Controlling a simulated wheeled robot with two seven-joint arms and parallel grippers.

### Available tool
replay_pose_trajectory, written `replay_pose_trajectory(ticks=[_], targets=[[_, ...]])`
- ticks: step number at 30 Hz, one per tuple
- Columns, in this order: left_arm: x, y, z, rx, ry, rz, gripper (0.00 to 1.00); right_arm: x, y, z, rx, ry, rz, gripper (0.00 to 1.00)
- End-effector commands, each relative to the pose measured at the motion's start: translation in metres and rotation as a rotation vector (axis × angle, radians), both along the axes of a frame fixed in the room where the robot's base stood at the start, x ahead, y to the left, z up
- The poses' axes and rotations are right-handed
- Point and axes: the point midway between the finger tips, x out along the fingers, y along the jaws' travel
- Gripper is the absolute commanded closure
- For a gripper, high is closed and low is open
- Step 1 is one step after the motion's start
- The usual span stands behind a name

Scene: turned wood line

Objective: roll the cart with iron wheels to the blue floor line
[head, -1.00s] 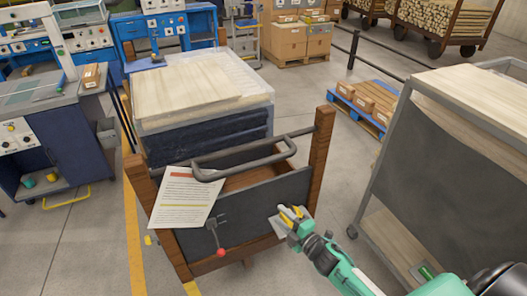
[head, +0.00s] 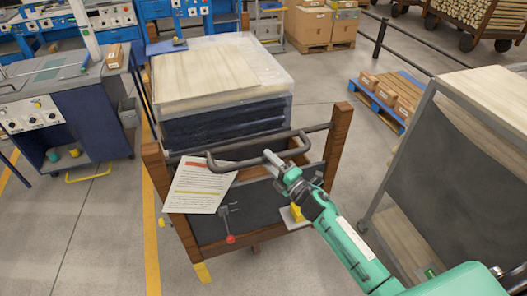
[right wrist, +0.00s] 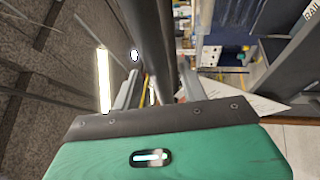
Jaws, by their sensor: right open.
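A cart with wooden corner posts (head: 341,140) and a dark front panel (head: 265,208) stands in the middle of the head view, with a stack of pale boards on dark wrapped goods. Its wheels are hidden, so I cannot tell if they are iron. A bent grey push handle (head: 235,165) crosses its near end. My right gripper (head: 272,160) is at the handle's right part. In the right wrist view, the open fingers (right wrist: 158,88) are on either side of the dark handle bar (right wrist: 150,45). My left gripper is out of view. No blue floor line shows.
A red-knobbed lever (head: 230,238) and a paper sheet (head: 198,187) are on the cart's front. A grey-framed rack (head: 420,150) stands close on the right. A blue pallet (head: 385,110) lies behind it. A workbench (head: 75,115) and yellow floor line (head: 151,240) are left.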

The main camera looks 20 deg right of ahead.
Motion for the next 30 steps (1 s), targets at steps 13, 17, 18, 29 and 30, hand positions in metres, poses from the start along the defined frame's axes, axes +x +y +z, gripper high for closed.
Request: replay_pose_trajectory(ticks=[13, 17, 18, 29, 30], targets=[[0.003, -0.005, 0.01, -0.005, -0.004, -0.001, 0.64, 0.031, 0.014, 0.006, 0.0, 0.0, 0.0, 0.57], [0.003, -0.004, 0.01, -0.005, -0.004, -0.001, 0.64, 0.031, 0.014, 0.006, 0.0, 0.0, 0.0, 0.57], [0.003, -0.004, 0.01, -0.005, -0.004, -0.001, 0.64, 0.031, 0.014, 0.006, 0.0, 0.0, 0.0, 0.57], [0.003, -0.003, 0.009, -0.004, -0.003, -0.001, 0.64, 0.031, 0.014, 0.006, 0.001, 0.0, 0.0, 1.0], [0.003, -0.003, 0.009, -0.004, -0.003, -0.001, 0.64, 0.031, 0.014, 0.006, 0.0, 0.001, 0.0, 1.0]])
